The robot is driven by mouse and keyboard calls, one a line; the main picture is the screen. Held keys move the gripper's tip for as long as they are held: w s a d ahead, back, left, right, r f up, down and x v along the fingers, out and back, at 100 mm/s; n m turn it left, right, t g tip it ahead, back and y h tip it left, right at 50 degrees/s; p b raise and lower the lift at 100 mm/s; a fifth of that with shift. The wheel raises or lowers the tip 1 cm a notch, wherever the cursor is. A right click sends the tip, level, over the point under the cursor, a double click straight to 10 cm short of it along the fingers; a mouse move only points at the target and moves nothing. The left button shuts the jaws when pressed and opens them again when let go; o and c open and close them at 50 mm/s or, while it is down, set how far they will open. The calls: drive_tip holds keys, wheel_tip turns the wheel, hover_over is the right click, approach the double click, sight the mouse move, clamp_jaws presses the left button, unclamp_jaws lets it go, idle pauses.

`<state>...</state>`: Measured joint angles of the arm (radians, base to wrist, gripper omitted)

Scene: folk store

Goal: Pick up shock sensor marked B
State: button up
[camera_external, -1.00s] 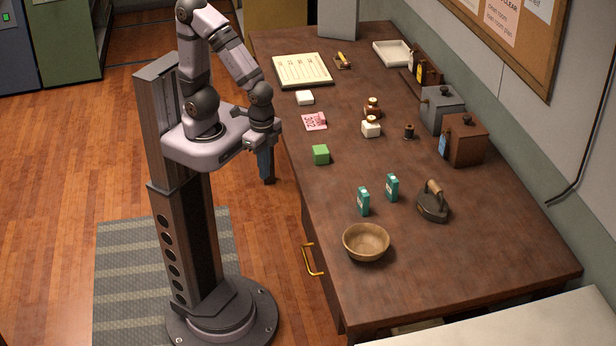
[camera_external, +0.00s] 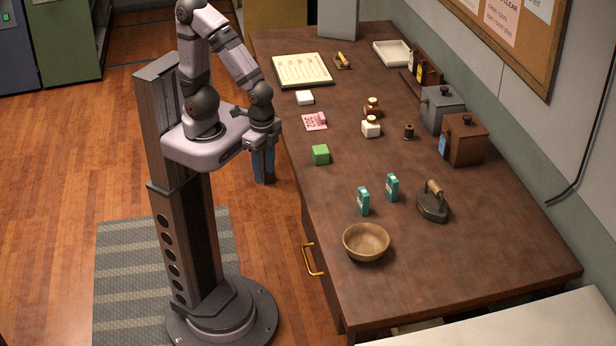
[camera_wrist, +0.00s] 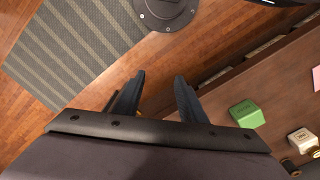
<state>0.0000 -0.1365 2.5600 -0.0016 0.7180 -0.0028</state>
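Two small teal boxes with pale labels stand upright on the wooden table, a left one (camera_external: 363,201) and a right one (camera_external: 392,187). They may be the shock sensors, but no letter can be read on either, so I cannot tell which is B. My gripper (camera_external: 263,167) hangs fingers down beside the table's left edge, over the floor and well away from the teal boxes. In the wrist view its fingers (camera_wrist: 158,83) stand apart with nothing held between them. The teal boxes do not show in the wrist view.
A wooden bowl (camera_external: 366,243) stands in front of the teal boxes, and an iron (camera_external: 433,204) stands to their right. A green block (camera_external: 320,154) lies near the left table edge. A white jar (camera_external: 371,129) and brown box (camera_external: 464,140) stand farther back. The right front tabletop is clear.

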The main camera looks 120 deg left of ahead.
wheel_tip(320, 180, up, 4)
drive_tip(key=r+n+t+h+b, duration=0.1)
drive_tip(key=n+t+h+b, duration=0.85)
drive_tip(key=n, duration=1.85)
hover_over(395, 191)
drive_tip(key=s+a, duration=0.4)
drive_tip(key=t+y, duration=0.1)
drive_tip(key=f, duration=0.5)
drive_tip(key=shift+d, duration=0.25)
drive_tip(key=shift+f, duration=0.4)
drive_tip(key=shift+p+x, duration=1.1)
drive_tip(key=shift+x, duration=2.55)
